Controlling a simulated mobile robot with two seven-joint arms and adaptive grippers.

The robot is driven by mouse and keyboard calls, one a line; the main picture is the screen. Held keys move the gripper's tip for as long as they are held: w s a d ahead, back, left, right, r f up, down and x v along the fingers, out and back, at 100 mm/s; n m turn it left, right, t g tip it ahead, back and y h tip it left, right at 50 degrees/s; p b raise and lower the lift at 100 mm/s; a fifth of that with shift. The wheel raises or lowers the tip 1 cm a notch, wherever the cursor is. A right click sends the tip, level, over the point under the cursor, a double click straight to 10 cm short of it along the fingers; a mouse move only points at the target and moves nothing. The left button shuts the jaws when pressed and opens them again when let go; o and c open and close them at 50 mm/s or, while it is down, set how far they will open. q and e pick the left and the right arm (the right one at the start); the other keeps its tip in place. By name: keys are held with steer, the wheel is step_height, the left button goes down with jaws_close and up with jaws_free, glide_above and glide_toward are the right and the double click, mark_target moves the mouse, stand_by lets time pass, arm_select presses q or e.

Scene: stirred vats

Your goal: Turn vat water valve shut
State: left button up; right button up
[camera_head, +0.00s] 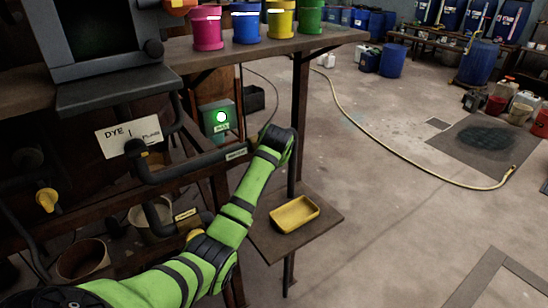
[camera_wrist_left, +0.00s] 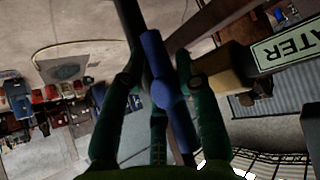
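In the left wrist view a blue bar-shaped valve handle (camera_wrist_left: 166,92) with a rounded hub runs down the middle, between the dark fingers of my left gripper (camera_wrist_left: 158,62). The fingers straddle it, with gaps between them and the handle; contact at the tips is unclear. A label ending in "ATER" (camera_wrist_left: 288,46) is at the right. In the head view my green left arm reaches to the end of a dark pipe (camera_head: 190,164) with a small label (camera_head: 237,154). The arm hides the handle and gripper there. My right gripper is not in view.
A yellow tray (camera_head: 294,214) sits on a low shelf (camera_head: 332,221) right of the arm. Coloured pots, including a pink one (camera_head: 206,28), stand on the bench above. A green-lit box (camera_head: 219,117) is behind the pipe.

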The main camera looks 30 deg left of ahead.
arm_select(q)
steer(key=shift+o, duration=0.4)
steer(key=v, duration=1.2)
